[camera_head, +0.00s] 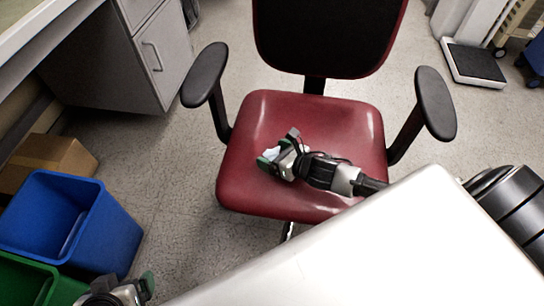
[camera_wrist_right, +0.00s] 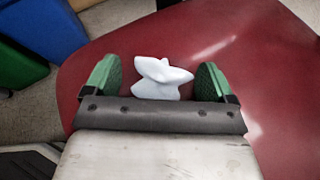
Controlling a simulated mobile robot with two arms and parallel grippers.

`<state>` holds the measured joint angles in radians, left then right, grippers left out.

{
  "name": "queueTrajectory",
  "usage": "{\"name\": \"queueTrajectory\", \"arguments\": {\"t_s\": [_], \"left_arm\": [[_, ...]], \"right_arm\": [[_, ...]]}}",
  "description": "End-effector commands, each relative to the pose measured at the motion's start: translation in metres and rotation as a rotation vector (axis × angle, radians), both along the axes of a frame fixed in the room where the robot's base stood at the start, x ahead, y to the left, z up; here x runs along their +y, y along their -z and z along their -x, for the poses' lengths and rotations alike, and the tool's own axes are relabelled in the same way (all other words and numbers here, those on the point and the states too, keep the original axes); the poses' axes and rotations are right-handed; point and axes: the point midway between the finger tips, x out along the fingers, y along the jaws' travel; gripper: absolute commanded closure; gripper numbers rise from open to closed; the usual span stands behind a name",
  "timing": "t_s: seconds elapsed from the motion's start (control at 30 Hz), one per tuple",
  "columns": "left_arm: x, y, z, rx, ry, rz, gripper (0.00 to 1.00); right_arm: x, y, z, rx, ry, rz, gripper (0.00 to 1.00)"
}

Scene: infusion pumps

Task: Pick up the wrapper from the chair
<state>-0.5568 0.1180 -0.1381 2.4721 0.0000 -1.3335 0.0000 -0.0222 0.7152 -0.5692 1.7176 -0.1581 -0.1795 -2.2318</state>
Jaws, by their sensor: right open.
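The wrapper (camera_wrist_right: 162,78) is a crumpled white piece on the red seat of the chair (camera_head: 335,125). In the right wrist view it lies between the two green fingertips of my right gripper (camera_wrist_right: 157,78), with gaps on both sides. In the head view my right gripper (camera_head: 277,149) is low over the seat, left of its middle. It is open, and only a small pale bit of the wrapper (camera_head: 271,154) shows between its fingers. My left gripper (camera_head: 140,288) is partly in view at the bottom left, away from the chair; its opening is unclear.
Black armrests (camera_head: 437,103) flank the seat, with the backrest (camera_head: 328,30) behind. A blue bin (camera_head: 110,235), a green bin (camera_head: 25,280) and a cardboard box (camera_head: 50,160) stand at left. A grey cabinet (camera_head: 125,60) is behind them. A scale (camera_head: 473,65) is at far right.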

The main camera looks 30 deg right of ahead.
Motion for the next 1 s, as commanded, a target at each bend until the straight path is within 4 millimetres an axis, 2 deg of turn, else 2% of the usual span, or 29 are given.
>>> {"name": "queueTrajectory", "arguments": {"t_s": [0.2,0.53,1.0], "left_arm": [[-0.0002,0.0000,-0.0004,-0.003,0.000,0.001,0.09],[-0.0002,-0.0001,-0.0004,-0.002,0.000,0.000,0.09],[-0.0002,-0.0006,-0.0002,-0.001,0.000,0.000,0.09]], "right_arm": [[0.0007,0.0014,0.0002,0.003,0.000,-0.002,0.16],[0.0010,0.0017,0.0009,0.004,-0.001,-0.003,0.66],[0.0000,0.0009,0.0005,0.004,0.000,-0.001,0.69]]}}
